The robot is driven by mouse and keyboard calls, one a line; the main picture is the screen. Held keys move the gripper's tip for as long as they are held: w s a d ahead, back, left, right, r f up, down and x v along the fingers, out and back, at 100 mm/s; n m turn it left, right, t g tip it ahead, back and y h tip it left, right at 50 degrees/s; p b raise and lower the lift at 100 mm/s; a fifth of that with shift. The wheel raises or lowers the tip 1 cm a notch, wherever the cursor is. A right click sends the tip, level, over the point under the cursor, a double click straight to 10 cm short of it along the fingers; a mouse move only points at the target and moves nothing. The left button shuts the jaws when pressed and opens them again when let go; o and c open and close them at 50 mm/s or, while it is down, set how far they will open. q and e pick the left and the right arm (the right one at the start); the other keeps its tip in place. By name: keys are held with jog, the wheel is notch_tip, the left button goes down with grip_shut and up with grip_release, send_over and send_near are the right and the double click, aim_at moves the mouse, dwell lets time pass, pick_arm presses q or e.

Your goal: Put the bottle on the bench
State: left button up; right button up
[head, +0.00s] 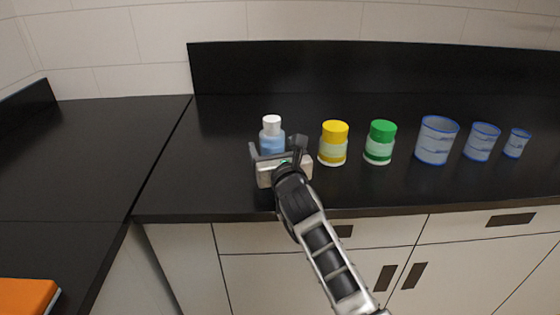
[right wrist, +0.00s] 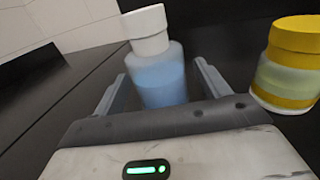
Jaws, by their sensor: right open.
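A clear bottle (head: 271,137) with a white cap and pale blue liquid stands upright on the black bench (head: 230,185). My right gripper (head: 276,150) is open at the bottle, and its body hides the bottle's lower part in the head view. In the right wrist view the bottle (right wrist: 158,75) stands between the two open fingers of my right gripper (right wrist: 160,88), with a gap visible on each side. My left gripper is not in view.
Right of the bottle stand a yellow-capped jar (head: 333,143), close to the gripper, and a green-capped jar (head: 380,142). Further right are blue-marked beakers (head: 436,140), (head: 481,142), (head: 516,143). The bench's left part (head: 90,150) is clear. An orange object (head: 25,296) lies lower left.

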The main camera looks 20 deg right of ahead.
jog(key=s, duration=1.1)
jog(key=shift+s+a, duration=0.1)
jog(key=shift+a, duration=0.2)
jog(key=shift+s+d+f+n+t, duration=0.15)
jog(key=shift+s+d+n+t, duration=0.15)
jog(key=shift+s+n, duration=0.35)
jog(key=s+a+f+n+g+y, duration=0.1)
jog(key=s+a+f+n+y, duration=0.3)
jog(key=n, duration=0.8)
jog(key=s+a+f+n+y, duration=0.2)
jog(key=s+f+n+y, duration=0.3)
jog(key=n, duration=0.8)
jog(key=s+d+f+n+g+h, duration=0.2)
jog(key=s+f+n+g+h, duration=0.2)
jog(key=s+f+n+g, duration=0.3)
jog(key=s+f+n, duration=0.4)
jog(key=f+n, duration=0.2)
jog(key=shift+s+f+h, duration=0.15)
jog(key=shift+h, duration=0.25)
